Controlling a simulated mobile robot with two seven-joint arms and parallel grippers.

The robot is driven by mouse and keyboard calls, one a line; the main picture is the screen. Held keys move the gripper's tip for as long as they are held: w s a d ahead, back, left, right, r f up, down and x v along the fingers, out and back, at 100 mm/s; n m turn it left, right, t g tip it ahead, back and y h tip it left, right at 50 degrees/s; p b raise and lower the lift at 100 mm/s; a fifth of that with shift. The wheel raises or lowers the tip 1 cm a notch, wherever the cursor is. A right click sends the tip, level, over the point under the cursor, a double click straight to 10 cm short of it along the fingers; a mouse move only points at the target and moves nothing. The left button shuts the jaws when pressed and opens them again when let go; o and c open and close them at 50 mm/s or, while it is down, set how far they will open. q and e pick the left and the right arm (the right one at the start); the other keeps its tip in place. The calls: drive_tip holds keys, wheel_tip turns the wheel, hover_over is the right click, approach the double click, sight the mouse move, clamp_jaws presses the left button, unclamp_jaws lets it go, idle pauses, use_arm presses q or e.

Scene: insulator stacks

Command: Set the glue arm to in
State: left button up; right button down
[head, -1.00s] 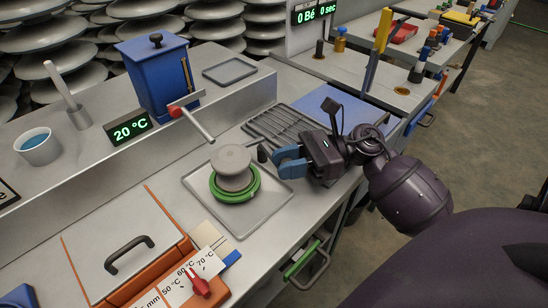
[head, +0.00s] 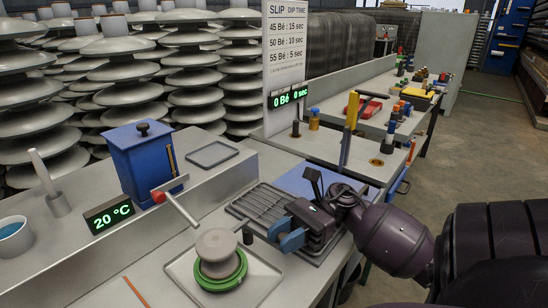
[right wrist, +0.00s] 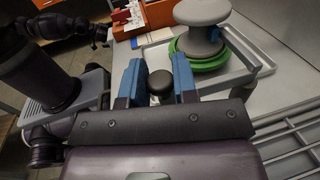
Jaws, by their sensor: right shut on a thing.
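A silver rod (head: 181,209) with a red joint (head: 158,196), which looks like the glue arm, slants from the blue box (head: 140,160) towards the tray. Its free end is near the grey insulator (head: 217,244) in its green ring (head: 221,270). A short black knob (head: 247,234) stands right of the insulator. In the right wrist view the knob (right wrist: 161,86) lies between the blue fingers of my right gripper (right wrist: 158,80), which is shut on it. My right gripper (head: 283,236) also shows in the head view. My left gripper seems to show small and dark in the wrist view (right wrist: 100,32).
The insulator stands on a shallow tray (head: 262,284), with a metal rack (head: 250,205) behind it. A 20 °C display (head: 109,214) and a cup (head: 14,236) are on the left ledge. Stacks of grey discs fill the back. Free floor is at the right.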

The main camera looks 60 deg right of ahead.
idle(0.3)
drive_tip(key=c, duration=0.9)
unclamp_jaws()
drive_tip(key=shift+d, duration=0.1)
drive_tip(key=shift+c, duration=0.2)
drive_tip(key=shift+d, duration=0.1)
drive_tip(key=v, duration=1)
drive_tip(key=shift+s+d, duration=0.2)
drive_tip(key=shift+d, duration=0.1)
drive_tip(key=shift+s, duration=0.1)
